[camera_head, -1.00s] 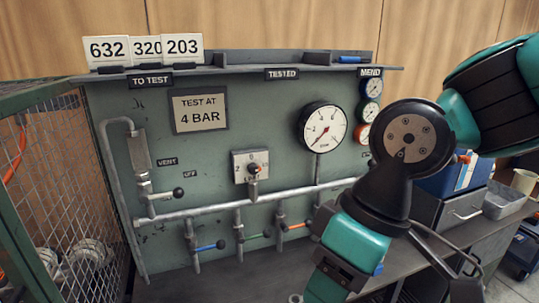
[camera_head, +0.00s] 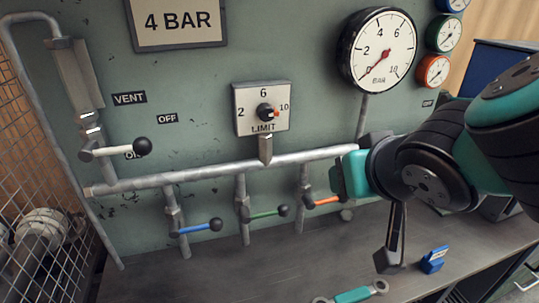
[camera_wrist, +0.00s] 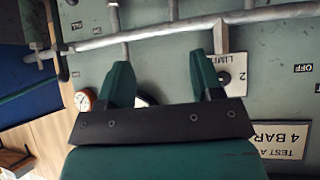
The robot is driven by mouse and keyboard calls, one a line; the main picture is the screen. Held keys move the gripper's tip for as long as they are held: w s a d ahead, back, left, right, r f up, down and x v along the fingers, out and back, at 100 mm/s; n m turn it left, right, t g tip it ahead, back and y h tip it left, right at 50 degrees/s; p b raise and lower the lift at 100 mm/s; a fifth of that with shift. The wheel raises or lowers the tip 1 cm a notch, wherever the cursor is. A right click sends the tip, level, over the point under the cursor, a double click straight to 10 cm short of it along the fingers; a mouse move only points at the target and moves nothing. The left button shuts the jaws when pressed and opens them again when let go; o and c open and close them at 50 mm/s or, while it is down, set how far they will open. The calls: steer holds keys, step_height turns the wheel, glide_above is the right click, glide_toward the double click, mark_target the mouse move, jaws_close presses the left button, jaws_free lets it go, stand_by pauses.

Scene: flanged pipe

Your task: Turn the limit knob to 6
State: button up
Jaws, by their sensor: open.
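The limit knob (camera_head: 265,112) is a small dark knob with a red mark, on a pale plate (camera_head: 244,98) marked 2, 6 and 10 above the word LIMIT. Its red mark points right, towards the 10 side; the 6 is at the top. My gripper's teal end (camera_head: 350,174) is right of the plate and a little lower, in front of the pipe. In the wrist view my gripper (camera_wrist: 160,76) shows two teal fingers apart with nothing between them. There the plate (camera_wrist: 236,68) is upside down, right of the fingers and partly covered by one.
The large gauge (camera_head: 378,50) hangs right of the knob. A grey pipe (camera_head: 215,172) runs below it, with blue, green and orange lever valves (camera_head: 265,213) underneath. A vent lever (camera_head: 115,151) is at left. A teal-handled wrench (camera_head: 352,295) and a blue object (camera_head: 433,260) lie on the bench.

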steer(key=a+t+y+b, duration=0.1)
steer(key=a+t+b, duration=0.3)
steer(key=a+t, duration=0.1)
steer(key=n+t+y, duration=0.2)
steer(key=t+y, duration=0.1)
glide_toward(268, 114)
steer(key=p+x, duration=0.4)
steer(key=p, duration=0.1)
steer(key=p+x, duration=0.4)
steer(key=p, duration=0.2)
steer(key=shift+w+a+r, duration=0.1)
steer(key=shift+w+r, duration=0.1)
steer(key=shift+w, duration=0.1)
steer(key=shift+w+a+f+p, duration=0.1)
steer(key=shift+w+p, duration=0.25)
steer(key=shift+w, duration=0.05)
steer(key=c, duration=0.9)
